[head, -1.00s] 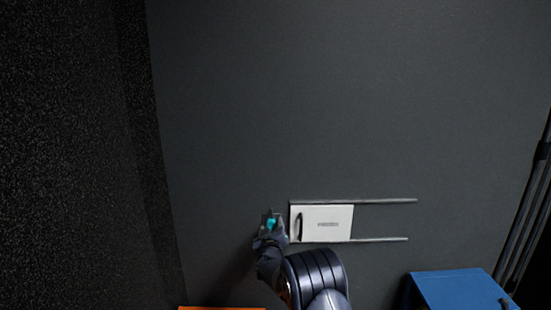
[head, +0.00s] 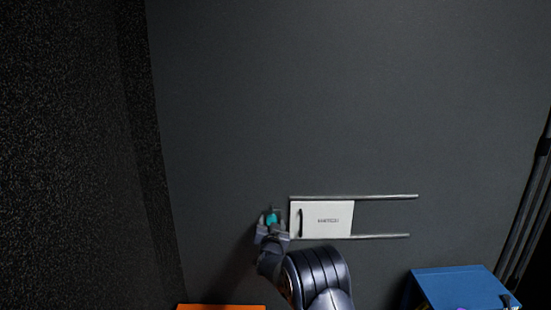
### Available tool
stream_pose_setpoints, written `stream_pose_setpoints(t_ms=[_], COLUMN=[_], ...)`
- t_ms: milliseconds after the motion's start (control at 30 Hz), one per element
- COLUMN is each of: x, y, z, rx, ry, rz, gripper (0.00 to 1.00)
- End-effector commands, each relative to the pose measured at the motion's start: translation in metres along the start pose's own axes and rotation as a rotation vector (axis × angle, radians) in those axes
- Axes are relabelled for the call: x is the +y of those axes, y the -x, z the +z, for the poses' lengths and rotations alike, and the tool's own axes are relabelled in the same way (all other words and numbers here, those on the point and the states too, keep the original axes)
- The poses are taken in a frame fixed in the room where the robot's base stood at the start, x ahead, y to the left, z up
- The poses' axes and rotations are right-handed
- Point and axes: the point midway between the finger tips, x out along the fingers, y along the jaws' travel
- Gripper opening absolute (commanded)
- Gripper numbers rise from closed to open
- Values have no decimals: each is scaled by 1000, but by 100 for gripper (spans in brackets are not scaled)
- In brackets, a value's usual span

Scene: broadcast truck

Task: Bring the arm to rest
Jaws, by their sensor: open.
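My gripper (head: 272,220) is open, left of a white sliding panel (head: 333,220) on the dark wall. A teal patch shows at the gripper's fingers; I cannot tell whether it is part of the gripper. The panel has a dark upright handle (head: 299,222) near its left edge and small dark lettering. It sits at the left end of two grey rails (head: 385,196). The gripper is beside the handle and looks apart from it. My arm comes up from the bottom of the view.
A blue box (head: 458,288) stands at the lower right, with small items at its front. An orange surface (head: 222,307) shows at the bottom edge. Dark poles (head: 531,215) lean at the far right. A speckled dark wall (head: 70,150) fills the left. The wall above the rails is bare.

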Motion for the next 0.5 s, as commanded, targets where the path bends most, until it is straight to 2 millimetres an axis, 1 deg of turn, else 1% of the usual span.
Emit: stream_pose_setpoints(t_ms=[500], x=[1], y=[0], z=[0], rx=[-1], ry=[-393], rz=[0], gripper=[56])
